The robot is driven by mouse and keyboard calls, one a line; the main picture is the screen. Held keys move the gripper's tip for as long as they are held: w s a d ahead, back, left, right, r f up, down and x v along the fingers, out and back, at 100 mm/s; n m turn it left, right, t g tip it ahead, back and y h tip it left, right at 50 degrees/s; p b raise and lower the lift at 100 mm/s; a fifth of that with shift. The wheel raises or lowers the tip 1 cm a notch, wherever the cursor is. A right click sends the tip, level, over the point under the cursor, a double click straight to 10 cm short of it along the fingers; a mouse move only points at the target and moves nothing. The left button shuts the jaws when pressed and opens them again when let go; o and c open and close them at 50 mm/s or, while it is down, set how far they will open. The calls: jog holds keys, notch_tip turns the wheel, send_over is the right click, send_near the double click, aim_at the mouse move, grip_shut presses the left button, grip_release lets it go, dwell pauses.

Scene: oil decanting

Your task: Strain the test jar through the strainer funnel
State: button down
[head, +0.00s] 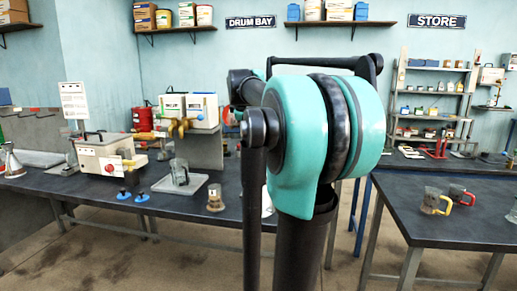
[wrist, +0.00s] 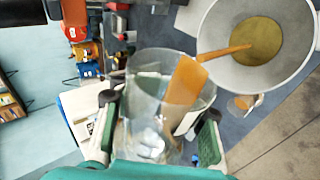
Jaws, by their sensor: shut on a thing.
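My gripper (wrist: 158,130) is shut on a clear glass jar, the test jar (wrist: 150,62), with one green-padded finger on each side. The jar looks tilted toward the right of the wrist view. Amber liquid (wrist: 185,80) lies along its wall, and a thin amber stream reaches from its lip over the strainer funnel. The strainer funnel (wrist: 218,65) is a wide pale grey bowl at the upper right, with a yellow-brown round area at its bottom. I cannot tell whether that is mesh or pooled liquid. In the head view my arm hides the gripper and jar.
A glass jug (head: 180,172) stands on a white tray on the bench, with blue-knobbed items (head: 124,194) and a small amber-filled jar (head: 215,199) nearby. A boxy machine (head: 105,155) stands to the left. Two handled jugs (head: 435,201) stand on the right table.

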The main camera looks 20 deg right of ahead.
jog(key=shift+d+f+m+t+y, duration=0.1)
jog(key=shift+f+m+t+y, duration=0.3)
jog(key=shift+f+t+y, duration=0.1)
dwell(0.7)
jog(key=shift+r, duration=0.15)
